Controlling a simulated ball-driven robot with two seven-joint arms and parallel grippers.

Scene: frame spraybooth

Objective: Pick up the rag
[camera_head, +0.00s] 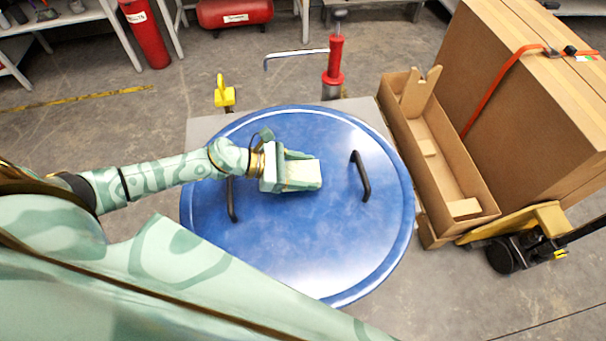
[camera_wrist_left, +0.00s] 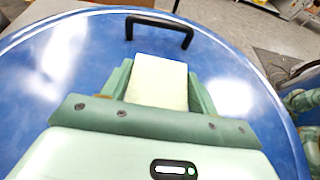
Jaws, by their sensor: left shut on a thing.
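The rag is a pale cream, block-like piece in the left wrist view (camera_wrist_left: 159,80), between the two green fingers. My left gripper (camera_head: 303,172) is shut on it, over the middle of a round blue lid (camera_head: 290,245). The rag also shows as a pale patch at the fingers in the head view (camera_head: 304,174). The fingers hide part of it. I cannot tell whether its underside touches the lid. My right gripper is not in view.
The lid has two black handles, one right of the gripper (camera_head: 361,176) and one partly under my left arm (camera_head: 231,200). A red-and-grey pump-like post (camera_head: 334,62) stands behind. A long cardboard tray (camera_head: 440,165) and a large strapped box (camera_head: 535,90) are at the right.

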